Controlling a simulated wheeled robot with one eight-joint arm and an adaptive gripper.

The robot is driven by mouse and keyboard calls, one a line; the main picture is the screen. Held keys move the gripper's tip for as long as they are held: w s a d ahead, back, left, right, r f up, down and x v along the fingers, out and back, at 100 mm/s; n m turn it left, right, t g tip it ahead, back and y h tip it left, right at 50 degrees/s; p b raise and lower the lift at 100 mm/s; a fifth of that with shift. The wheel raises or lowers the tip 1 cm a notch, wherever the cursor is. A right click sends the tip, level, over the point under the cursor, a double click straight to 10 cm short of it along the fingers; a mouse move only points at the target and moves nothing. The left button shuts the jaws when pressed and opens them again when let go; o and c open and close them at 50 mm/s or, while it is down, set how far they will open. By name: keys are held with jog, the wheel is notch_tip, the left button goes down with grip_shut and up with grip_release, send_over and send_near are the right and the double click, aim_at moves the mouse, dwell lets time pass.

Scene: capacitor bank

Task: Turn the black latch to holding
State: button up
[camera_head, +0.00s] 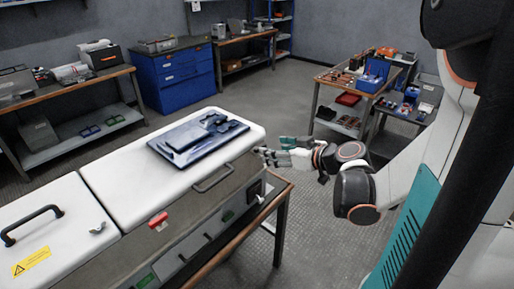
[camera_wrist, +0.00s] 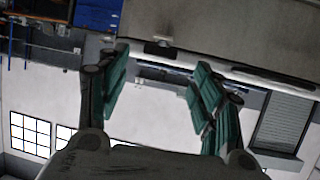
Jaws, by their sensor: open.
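The capacitor bank is a long grey cabinet (camera_head: 135,254) with white lids (camera_head: 115,190), standing on a table. A black latch-like part (camera_head: 256,191) sits on its front near the right end. A small dark fitting (camera_wrist: 160,48) shows on the grey face in the wrist view; I cannot tell if it is the same part. My gripper (camera_head: 266,154) is beside the cabinet's right end, near lid height, apart from the black part. In the wrist view its teal fingers (camera_wrist: 160,82) are spread with nothing between them. The latch's setting is too small to read.
A dark flat panel (camera_head: 200,138) lies on the right lid. A bar handle (camera_head: 213,179) and a red part (camera_head: 158,220) are on the cabinet front. A cluttered cart (camera_head: 345,82) stands behind my arm. Floor right of the cabinet is clear.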

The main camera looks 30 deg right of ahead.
jog(key=shift+b+x, duration=0.65)
jog(key=shift+x, duration=2.05)
jog(key=c, duration=1.1)
